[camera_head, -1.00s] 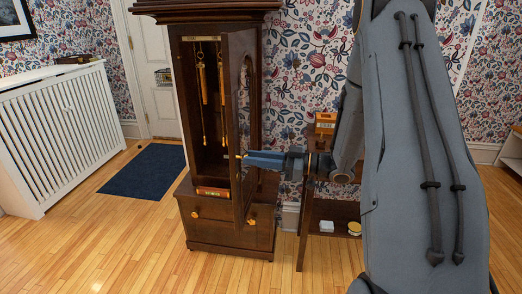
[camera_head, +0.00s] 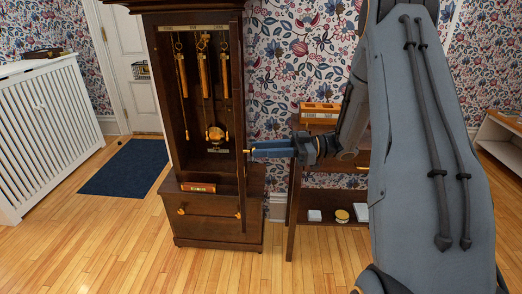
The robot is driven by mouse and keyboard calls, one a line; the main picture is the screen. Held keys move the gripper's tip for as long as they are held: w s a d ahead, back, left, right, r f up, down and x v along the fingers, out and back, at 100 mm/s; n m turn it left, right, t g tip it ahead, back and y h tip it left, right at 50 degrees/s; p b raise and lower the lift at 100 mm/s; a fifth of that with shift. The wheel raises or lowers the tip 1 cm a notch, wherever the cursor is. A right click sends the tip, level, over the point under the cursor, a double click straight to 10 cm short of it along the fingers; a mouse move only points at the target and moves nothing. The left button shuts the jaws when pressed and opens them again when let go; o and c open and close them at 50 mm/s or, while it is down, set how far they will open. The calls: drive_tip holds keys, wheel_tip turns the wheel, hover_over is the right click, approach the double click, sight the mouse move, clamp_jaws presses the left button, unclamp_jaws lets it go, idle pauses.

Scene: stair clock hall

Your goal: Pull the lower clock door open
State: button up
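The tall dark wood clock (camera_head: 157,100) stands left of centre. Its lower door (camera_head: 241,190) is swung wide open on the right side and shows almost edge-on. The open case shows brass weights (camera_head: 204,75) and a pendulum (camera_head: 215,133). My gripper (camera_head: 251,150) comes from the right, level, with its blue fingers at the small brass knob (camera_head: 245,151) on the door's free edge. The fingers look shut on the knob, though their tips are small in this view.
A dark shelf stand (camera_head: 294,205) with small boxes stands right of the clock, under my arm. A white radiator cover (camera_head: 45,135) and a blue mat (camera_head: 126,167) are at left. Wooden floor (camera_head: 120,245) is clear in front.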

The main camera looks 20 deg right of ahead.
drive_tip(key=o, duration=0.3)
drive_tip(key=shift+w+d+r, duration=0.1)
drive_tip(key=shift+w, duration=0.05)
drive_tip(key=b+v, duration=0.1)
drive_tip(key=v, duration=0.6)
drive_tip(key=shift+d, duration=0.35)
